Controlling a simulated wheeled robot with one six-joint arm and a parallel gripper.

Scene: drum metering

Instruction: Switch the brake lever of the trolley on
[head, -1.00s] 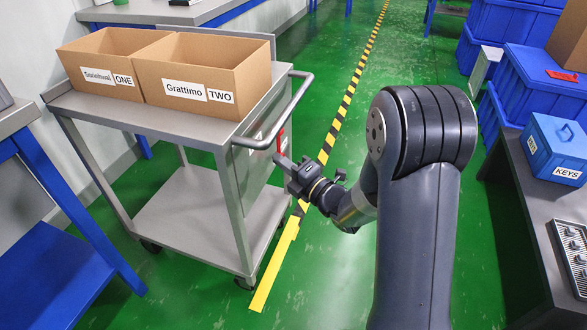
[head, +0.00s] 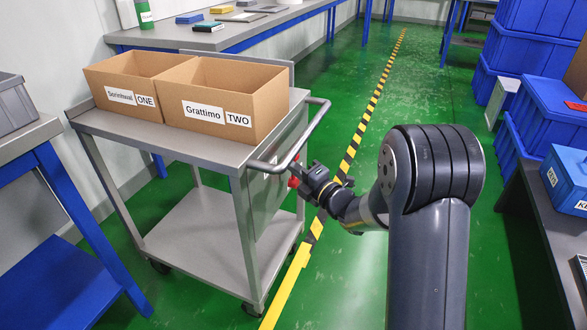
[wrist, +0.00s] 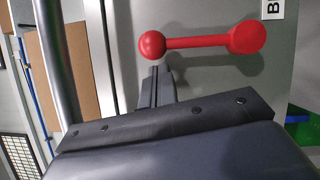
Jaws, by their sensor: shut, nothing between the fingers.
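The grey trolley (head: 170,145) stands left of centre, with its brake lever on the end panel below the push handle. In the head view only bits of the red lever (head: 293,183) show beside my gripper (head: 296,170), which hides the rest. In the wrist view the lever (wrist: 200,43) is a red bar with a smaller ball at the left and a bigger round end at the right. My gripper (wrist: 155,72) is shut and empty, its tips just beneath the smaller ball. I cannot tell whether they touch it.
Two cardboard boxes (head: 225,130) stand on the trolley top. The push handle (head: 300,140) juts out close above my gripper. Blue crates (head: 550,110) and a dark bench are at the right. Green floor (head: 340,290) lies open along the striped yellow line.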

